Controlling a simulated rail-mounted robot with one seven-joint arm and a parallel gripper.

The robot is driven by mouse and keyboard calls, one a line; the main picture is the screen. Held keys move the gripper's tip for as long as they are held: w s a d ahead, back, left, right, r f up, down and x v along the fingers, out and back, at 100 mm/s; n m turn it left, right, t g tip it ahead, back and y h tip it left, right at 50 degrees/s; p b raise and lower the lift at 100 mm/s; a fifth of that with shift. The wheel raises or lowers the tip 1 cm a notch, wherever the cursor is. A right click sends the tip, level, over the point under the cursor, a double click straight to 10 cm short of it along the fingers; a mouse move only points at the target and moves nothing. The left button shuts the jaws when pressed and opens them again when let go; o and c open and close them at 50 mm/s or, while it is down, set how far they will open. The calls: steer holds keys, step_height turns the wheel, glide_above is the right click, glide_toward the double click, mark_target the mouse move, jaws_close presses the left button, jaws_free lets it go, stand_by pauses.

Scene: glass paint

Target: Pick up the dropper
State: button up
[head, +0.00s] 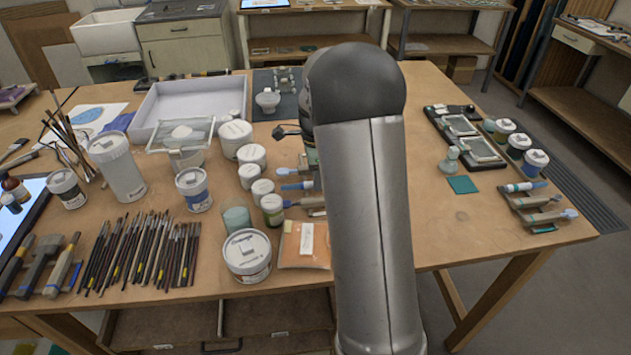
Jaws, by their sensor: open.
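I cannot surely make out the dropper in the head view. Slim pale tools with blue ends (297,186) lie just left of my arm, partly hidden by it. Similar blue-ended tools (525,186) lie on a rack near the right edge of the table. A small glass vessel (451,160) stands right of my arm. None of these is clearly a dropper at this size. My arm rises through the middle of the view and hides part of the table. My gripper is hidden behind it, and I cannot see its fingers.
White-lidded jars (247,256) crowd the wooden table (400,235) left of my arm. Many brushes (140,252) lie at the front left. A white tray (190,100) is at the back. More jars (520,145) stand at the right. Bare wood lies just right of my arm.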

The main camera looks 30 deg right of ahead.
steer(key=shift+f, duration=0.75)
jaws_close()
steer(key=shift+r, duration=0.15)
steer(key=shift+r, duration=0.65)
steer(key=s+a+r+b, duration=0.4)
steer(key=s+a+r, duration=0.4)
steer(key=s+r, duration=0.3)
steer(key=shift+s+r, duration=0.25)
steer(key=shift+s, duration=0.1)
